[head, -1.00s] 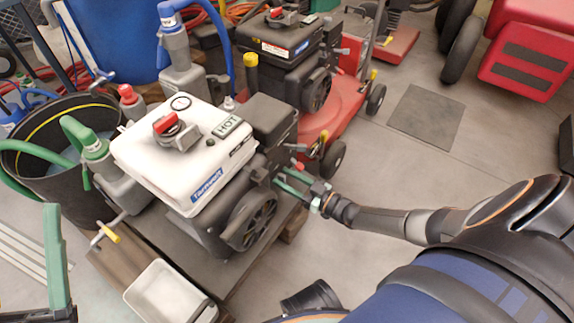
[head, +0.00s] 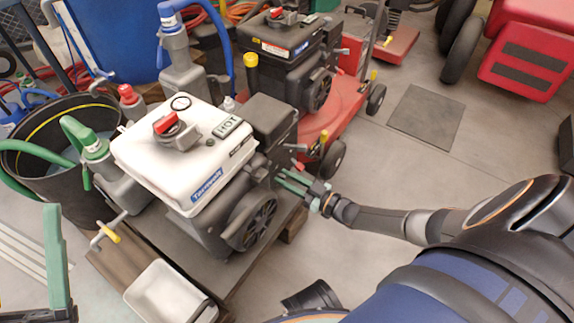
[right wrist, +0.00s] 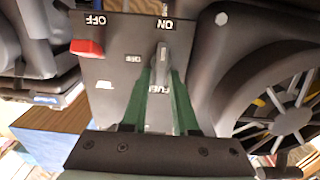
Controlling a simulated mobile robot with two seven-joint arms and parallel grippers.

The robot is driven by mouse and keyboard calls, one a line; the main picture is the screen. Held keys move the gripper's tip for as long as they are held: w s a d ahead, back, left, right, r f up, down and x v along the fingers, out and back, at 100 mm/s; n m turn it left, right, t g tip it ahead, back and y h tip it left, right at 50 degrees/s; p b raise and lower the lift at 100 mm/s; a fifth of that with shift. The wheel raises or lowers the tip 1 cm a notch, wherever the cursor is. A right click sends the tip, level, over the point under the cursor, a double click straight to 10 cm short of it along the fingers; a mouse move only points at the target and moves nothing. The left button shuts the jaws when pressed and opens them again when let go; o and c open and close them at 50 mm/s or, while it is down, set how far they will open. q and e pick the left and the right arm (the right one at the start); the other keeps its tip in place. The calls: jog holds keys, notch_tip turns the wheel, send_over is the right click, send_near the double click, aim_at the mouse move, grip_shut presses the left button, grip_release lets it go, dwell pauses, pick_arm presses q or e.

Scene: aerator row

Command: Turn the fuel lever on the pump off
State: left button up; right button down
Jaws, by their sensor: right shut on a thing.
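The pump (head: 205,200) has a white tank marked HOT and stands on a low platform. Its control panel (right wrist: 118,75) shows upside down in the right wrist view. The grey fuel lever (right wrist: 163,57) points toward the ON label, beside the FUEL and small OFF markings. My right gripper (right wrist: 162,78) is shut on the fuel lever, its green fingers on either side. In the head view the right gripper (head: 283,178) reaches the pump's right side, where the lever is too small to make out. One green finger of my left gripper (head: 56,260) shows at lower left, away from the pump.
A red switch (right wrist: 88,47) sits beside the lever on the panel. The recoil housing (right wrist: 285,110) is close by the fingers. A second black engine on a red base (head: 285,60) stands behind the pump. A white tray (head: 168,292) sits in front. The floor at right is mostly clear.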

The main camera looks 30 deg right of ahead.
jog(key=shift+n, duration=0.3)
jog(key=n, duration=0.8)
jog(key=shift+s+a+f, duration=0.25)
jog(key=shift+a+f, duration=0.1)
jog(key=shift+a, duration=0.05)
jog(key=n, duration=0.5)
jog(key=shift+a+f+n, duration=0.15)
jog(key=shift+f+n, duration=0.1)
jog(key=shift+n, duration=0.05)
jog(key=shift+f+n, duration=0.2)
jog(key=shift+n, duration=1.6)
jog(key=c, duration=0.9)
grip_release()
jog(key=shift+o, duration=0.2)
jog(key=shift+s, duration=0.1)
